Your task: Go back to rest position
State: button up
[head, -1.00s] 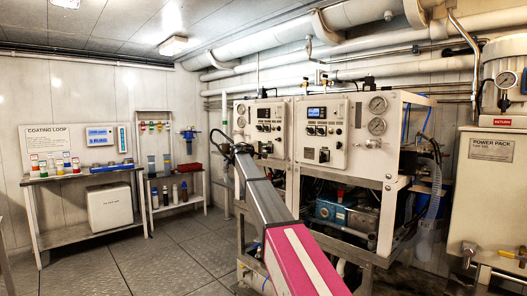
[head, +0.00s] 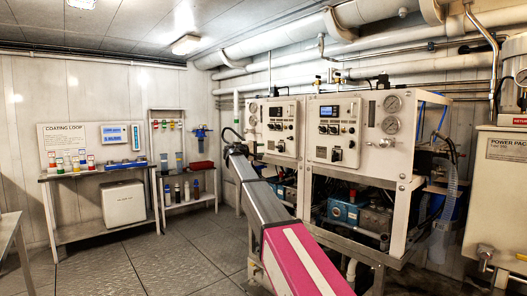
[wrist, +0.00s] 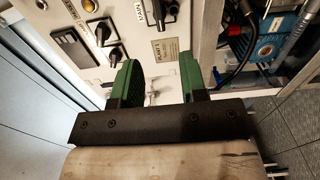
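My arm reaches forward in the head view, and its dark end (head: 236,148) is in front of the left part of the watermaker panels. In the wrist view my gripper (wrist: 160,61) has two green fingers standing well apart with nothing between them. Behind the fingers is a white control panel (wrist: 118,12) with black knobs. I cannot tell whether the fingertips touch the panel. In the head view the fingers are too small and hidden to make out.
The watermaker rack with white panels (head: 352,152) stands at the right of my arm. A power pack cabinet (head: 487,215) is at the far right. A bench (head: 100,233) with bottles and a white box (head: 123,203) is at the left. The floor (head: 165,265) between is clear.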

jog(key=s+d+f+m+g+y, duration=0.15)
jog(key=s+d+f, duration=0.4)
jog(key=f, duration=0.75)
jog(key=s+d+f+g+y, duration=0.2)
jog(key=s+f+y, duration=0.1)
jog(key=s+f, duration=0.75)
jog(key=s+d+f+m+g+y, duration=0.1)
jog(key=s+d+f+g+y, duration=0.3)
jog(key=f, duration=1.1)
jog(key=s+f+m+g+y, duration=0.1)
jog(key=s+f+y, duration=0.1)
jog(key=s+f, duration=0.4)
jog(key=s+a+f+m+g+y, duration=0.1)
jog(key=s+f, duration=0.5)
jog(key=s, duration=0.8)
jog(key=s+f+m+g+y, duration=0.1)
jog(key=s+f+m+y, duration=0.2)
jog(key=s+f, duration=0.3)
jog(key=s, duration=0.4)
jog(key=shift+a, duration=0.2)
jog(key=shift+c, duration=0.3)
